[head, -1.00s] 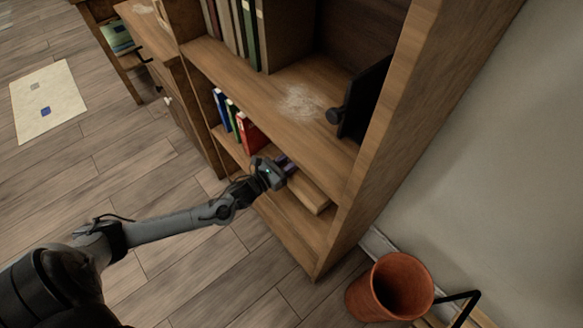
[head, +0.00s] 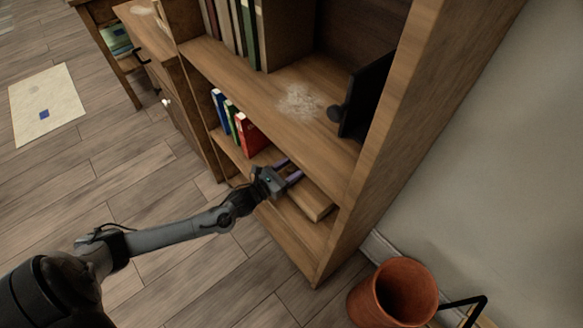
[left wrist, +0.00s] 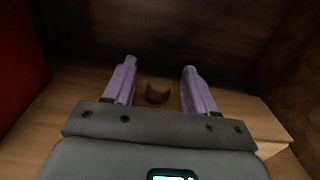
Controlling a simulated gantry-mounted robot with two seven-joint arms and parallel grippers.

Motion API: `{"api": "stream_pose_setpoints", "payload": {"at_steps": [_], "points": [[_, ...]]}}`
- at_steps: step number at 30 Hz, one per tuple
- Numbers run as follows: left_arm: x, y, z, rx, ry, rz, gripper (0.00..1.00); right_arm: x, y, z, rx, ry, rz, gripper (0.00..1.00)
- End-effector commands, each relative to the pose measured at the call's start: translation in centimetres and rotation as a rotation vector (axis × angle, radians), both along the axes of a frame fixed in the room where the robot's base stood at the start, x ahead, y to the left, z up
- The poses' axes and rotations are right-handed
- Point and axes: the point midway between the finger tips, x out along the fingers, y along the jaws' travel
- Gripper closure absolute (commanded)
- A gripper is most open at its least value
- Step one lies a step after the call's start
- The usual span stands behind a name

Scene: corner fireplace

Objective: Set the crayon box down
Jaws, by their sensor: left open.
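My left gripper (head: 292,171) reaches into the lower shelf (head: 290,222) of the bookcase, to the right of some books. In the left wrist view its two purple fingers (left wrist: 155,86) are spread apart and grip nothing. A small dark brown object (left wrist: 157,93) lies between and just beyond the fingers, apart from both. I cannot tell whether it is the crayon box; no box is clearly recognisable, and the shelf above hides part of this space. My right gripper is not in view.
Red, green and blue books (head: 240,125) stand left of the gripper. A pale wooden block or board (head: 316,206) lies to its right. The upper shelf (head: 262,88) overhangs the space. A terracotta pot (head: 362,302) stands on the floor at right.

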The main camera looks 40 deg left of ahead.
Motion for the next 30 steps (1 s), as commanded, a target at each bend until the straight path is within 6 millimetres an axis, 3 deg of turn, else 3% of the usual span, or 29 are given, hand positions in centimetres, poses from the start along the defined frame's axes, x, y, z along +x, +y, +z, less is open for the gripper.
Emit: {"api": "stream_pose_setpoints", "payload": {"at_steps": [5,21,26,30], "points": [[-1.5,0.2,0.1,0.001,0.004,0.000,0.44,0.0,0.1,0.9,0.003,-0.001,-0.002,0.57],[-10.2,1.6,0.2,0.000,0.003,0.000,0.44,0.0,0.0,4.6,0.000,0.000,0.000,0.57],[-11.4,1.6,0.0,-0.031,0.015,0.009,0.44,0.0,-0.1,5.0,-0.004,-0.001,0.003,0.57],[-11.5,0.4,-0.5,-0.216,0.096,0.063,0.44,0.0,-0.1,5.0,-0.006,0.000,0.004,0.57]]}}
